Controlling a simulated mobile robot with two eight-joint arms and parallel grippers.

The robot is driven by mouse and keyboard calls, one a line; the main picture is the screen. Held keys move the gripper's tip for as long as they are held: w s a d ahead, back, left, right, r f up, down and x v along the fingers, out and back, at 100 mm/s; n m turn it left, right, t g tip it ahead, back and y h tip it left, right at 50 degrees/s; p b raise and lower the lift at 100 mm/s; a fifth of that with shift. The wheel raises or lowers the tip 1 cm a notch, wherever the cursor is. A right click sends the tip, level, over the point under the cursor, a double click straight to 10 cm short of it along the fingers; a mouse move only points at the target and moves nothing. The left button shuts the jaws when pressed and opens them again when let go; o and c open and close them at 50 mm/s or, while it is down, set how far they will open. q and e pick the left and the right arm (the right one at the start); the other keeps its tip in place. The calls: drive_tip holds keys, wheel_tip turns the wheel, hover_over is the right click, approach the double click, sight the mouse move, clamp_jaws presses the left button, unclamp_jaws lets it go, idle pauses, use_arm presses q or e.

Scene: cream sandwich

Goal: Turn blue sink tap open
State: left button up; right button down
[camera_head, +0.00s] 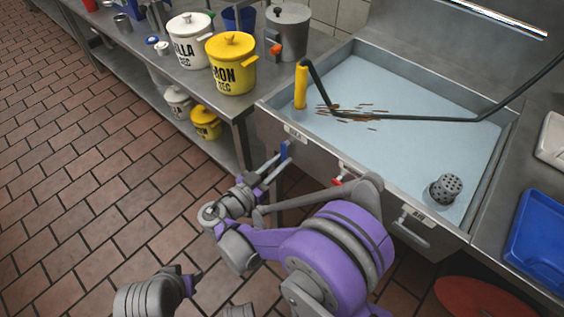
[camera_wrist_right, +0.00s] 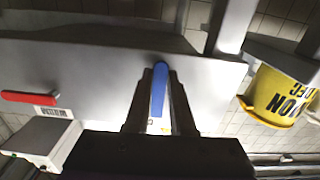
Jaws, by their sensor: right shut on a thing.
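The blue sink tap (camera_head: 284,150) is a small blue lever on the front panel of the steel sink (camera_head: 307,140). My right gripper (camera_head: 273,163) reaches it from the front and is shut on it. In the right wrist view the blue lever (camera_wrist_right: 159,88) stands upright between the two dark fingers (camera_wrist_right: 160,105). The lever's base is partly hidden by the fingers.
A red tap (camera_head: 337,181) sits on the same panel, to the right of the blue one. The basin holds a yellow-handled hose sprayer (camera_head: 300,86), brown scraps and a strainer (camera_head: 445,189). Yellow (camera_head: 231,64) and white (camera_head: 190,41) pots stand on the left counter.

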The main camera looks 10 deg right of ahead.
use_arm(q)
drive_tip(key=shift+r, duration=0.1)
use_arm(e)
drive_tip(key=shift+w+r, duration=0.1)
idle(0.4)
drive_tip(key=c, duration=0.8)
unclamp_jaws()
drive_tip(key=shift+o, duration=0.2)
use_arm(q)
drive_tip(key=shift+s, duration=0.1)
use_arm(e)
drive_tip(key=shift+a, duration=0.1)
